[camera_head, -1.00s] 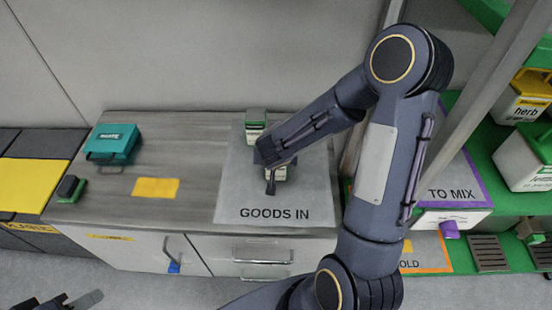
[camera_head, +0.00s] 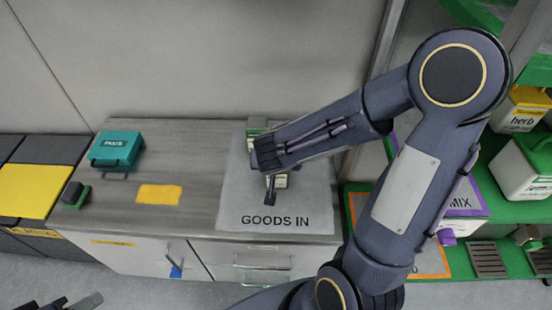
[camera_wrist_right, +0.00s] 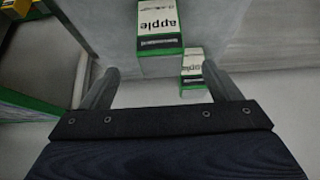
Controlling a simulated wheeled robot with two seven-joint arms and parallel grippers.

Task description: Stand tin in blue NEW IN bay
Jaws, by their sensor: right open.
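Two white tins with green ends and "apple" labels stand on the grey GOODS IN mat (camera_head: 235,205). In the head view, the back tin (camera_head: 256,124) is partly behind my right arm, and the front tin (camera_head: 281,181) is mostly hidden under my right gripper (camera_head: 270,187). In the right wrist view, the larger apple tin (camera_wrist_right: 160,35) lies between and beyond the open fingertips (camera_wrist_right: 163,68), apart from both. The smaller apple tin (camera_wrist_right: 193,70) is near the right-hand finger. My left gripper (camera_head: 72,302) only just shows at the lower left. No blue NEW IN bay is visible.
A teal case (camera_head: 116,147), a yellow patch (camera_head: 159,194) and a dark green-based block (camera_head: 75,194) lie left on the counter. Green shelving with white containers (camera_head: 525,165) stands at right, beside an upright post.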

